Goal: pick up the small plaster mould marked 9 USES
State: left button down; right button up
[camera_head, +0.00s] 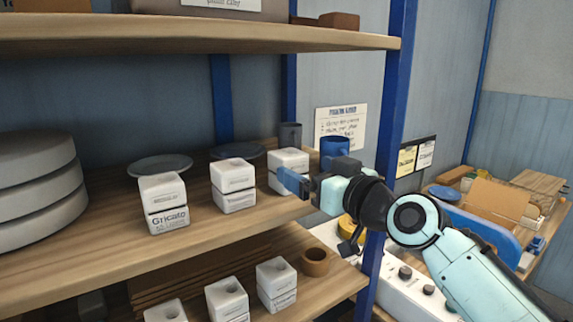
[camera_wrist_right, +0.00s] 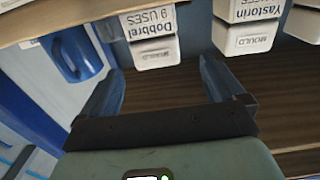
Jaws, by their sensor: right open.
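The small white plaster mould marked 9 USES (camera_wrist_right: 150,40) shows in the right wrist view, labelled "Dobbrel" above the count, with its writing upside down there. In the head view it appears to be the rightmost white mould (camera_head: 291,160) on the middle shelf, partly hidden by my gripper. My right gripper (camera_wrist_right: 160,78) is open and empty. In the wrist view the mould lies just beyond the gap between its blue fingers, apart from them. In the head view this gripper (camera_head: 289,182) is at the shelf's front right. My left gripper is out of view.
A blue mug (camera_head: 337,150) stands right of the mould, near the blue post (camera_head: 395,90). A white mould marked "Yastorin" (camera_wrist_right: 247,28) is its other neighbour. Two plates (camera_head: 160,165) lie behind. The upper shelf (camera_head: 200,35) overhangs; more moulds (camera_head: 276,280) stand below.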

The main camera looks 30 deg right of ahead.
aim_at(296, 164)
jog(key=w, duration=0.3)
jog(key=shift+p, duration=0.4)
jog(key=w+p, duration=0.2)
jog(key=w, duration=0.3)
jog(key=shift+w+a+f, duration=0.1)
jog(key=shift+w, duration=0.2)
jog(key=shift+s, duration=0.25)
jog(key=c, duration=0.4)
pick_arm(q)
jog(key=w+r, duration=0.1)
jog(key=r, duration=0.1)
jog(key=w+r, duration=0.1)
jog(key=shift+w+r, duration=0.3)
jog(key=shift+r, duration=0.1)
pick_arm(e)
jog(key=c, duration=0.9)
